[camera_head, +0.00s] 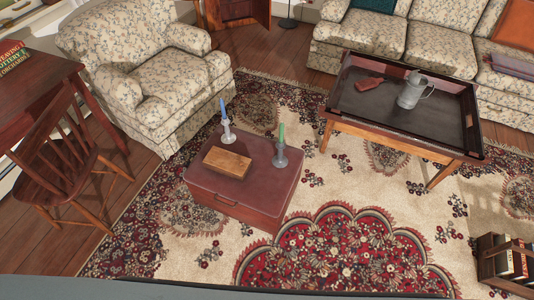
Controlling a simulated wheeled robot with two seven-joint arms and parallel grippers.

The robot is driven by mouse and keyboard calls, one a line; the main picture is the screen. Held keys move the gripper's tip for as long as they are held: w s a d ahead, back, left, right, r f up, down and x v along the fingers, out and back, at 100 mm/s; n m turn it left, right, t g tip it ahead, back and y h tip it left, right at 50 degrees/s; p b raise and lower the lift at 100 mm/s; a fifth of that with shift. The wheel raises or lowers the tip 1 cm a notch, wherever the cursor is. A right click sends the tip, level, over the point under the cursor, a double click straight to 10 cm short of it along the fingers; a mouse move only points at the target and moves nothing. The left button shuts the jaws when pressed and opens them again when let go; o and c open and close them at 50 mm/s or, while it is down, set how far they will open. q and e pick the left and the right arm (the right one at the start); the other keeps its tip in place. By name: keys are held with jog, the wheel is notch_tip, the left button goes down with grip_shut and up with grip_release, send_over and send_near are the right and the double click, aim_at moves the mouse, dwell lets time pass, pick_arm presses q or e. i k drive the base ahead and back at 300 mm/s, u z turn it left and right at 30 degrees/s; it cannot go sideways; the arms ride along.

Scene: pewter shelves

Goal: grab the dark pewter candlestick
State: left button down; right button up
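Two candlesticks stand upright on a dark red chest (265,203) on the rug. The darker grey candlestick (280,158) holds a green candle and stands near the chest's right side; it looks like the dark pewter one. The paler candlestick (228,136) holds a blue candle and stands at the chest's back left. A wooden box (227,163) lies on the chest in front of the paler one. Neither of my grippers is in view.
A tray-topped table (385,143) with a metal pitcher (411,92) stands right of the chest. A floral armchair (150,65) is behind left, a wooden chair (62,165) at left, a book crate (500,268) at lower right. The rug before the chest is clear.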

aim_at(279, 161)
jog(key=u, duration=0.05)
jog(key=i, duration=0.55)
jog(key=u, duration=0.95)
